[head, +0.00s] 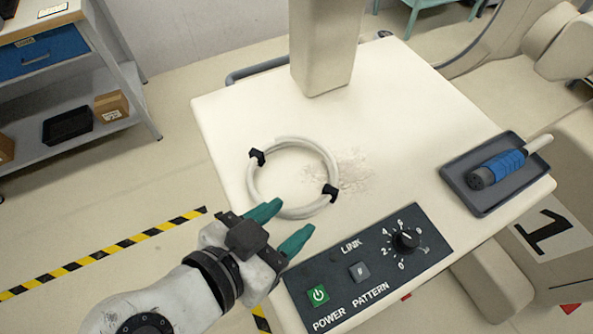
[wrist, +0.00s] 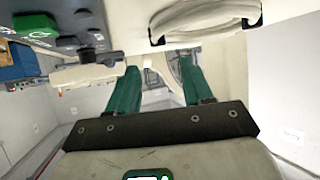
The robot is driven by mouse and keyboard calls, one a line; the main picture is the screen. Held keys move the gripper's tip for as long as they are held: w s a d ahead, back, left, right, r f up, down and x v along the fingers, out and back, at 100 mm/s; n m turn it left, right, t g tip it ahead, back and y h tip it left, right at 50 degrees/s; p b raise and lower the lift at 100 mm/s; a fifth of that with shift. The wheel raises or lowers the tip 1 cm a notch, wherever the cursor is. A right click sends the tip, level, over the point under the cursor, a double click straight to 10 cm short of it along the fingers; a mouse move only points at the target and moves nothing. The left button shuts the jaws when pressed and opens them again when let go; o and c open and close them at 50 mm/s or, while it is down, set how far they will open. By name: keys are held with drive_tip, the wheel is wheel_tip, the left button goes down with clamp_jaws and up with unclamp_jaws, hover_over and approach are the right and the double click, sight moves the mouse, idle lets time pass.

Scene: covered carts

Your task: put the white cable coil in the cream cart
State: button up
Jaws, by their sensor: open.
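The white cable coil (head: 252,185) is a ring with two black ties. It lies flat on the cream top (head: 400,120) of a unit with a control panel. I cannot tell whether this unit is the cream cart; no open compartment shows in it. My gripper (head: 293,217) has two teal fingers, open and empty, at the near edge of the coil in the head view. In the wrist view the coil (wrist: 205,22) shows at the top, beyond the fingertips (wrist: 160,62). The fingers are not around the coil, and their height over the top is hard to judge.
The dark panel (head: 336,275) with a green power button and a dial is close to my gripper. A grey tray (head: 456,188) holds a blue-and-grey connector (head: 500,166) at the right. A cream column (head: 323,45) rises at the back. Grey shelving (head: 130,100) stands at the left.

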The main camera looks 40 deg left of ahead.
sight(323, 194)
drive_tip(key=p+x, duration=0.1)
drive_tip(key=x, duration=0.8)
drive_tip(key=shift+w+f, duration=0.1)
drive_tip(key=shift+w, duration=0.2)
clamp_jaws()
